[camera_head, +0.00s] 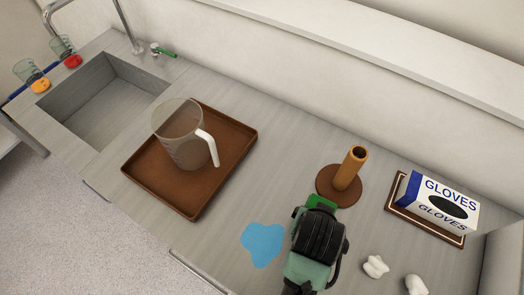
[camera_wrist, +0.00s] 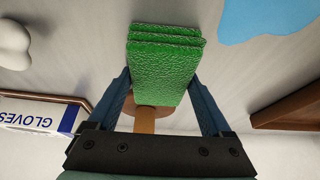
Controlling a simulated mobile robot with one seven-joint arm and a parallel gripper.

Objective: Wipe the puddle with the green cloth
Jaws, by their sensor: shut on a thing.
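The blue puddle (camera_head: 263,244) lies on the grey counter, left of my gripper (camera_head: 320,203) in the head view. It also shows at the upper right of the wrist view (camera_wrist: 265,18). The green cloth (camera_wrist: 163,65) is folded in layers and sits between the fingers of my gripper (camera_wrist: 165,95), which is shut on it. In the head view only a bit of the cloth (camera_head: 322,201) shows past my gripper. The cloth is apart from the puddle. Whether it touches the counter I cannot tell.
A brown holder with an upright post (camera_head: 348,170) stands just behind my gripper. A glove box (camera_head: 437,203) on a tray is to the right. Crumpled white lumps (camera_head: 375,266) lie at front right. A brown tray (camera_head: 221,185) with a clear jug (camera_head: 182,140) is left, near the sink (camera_head: 100,98).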

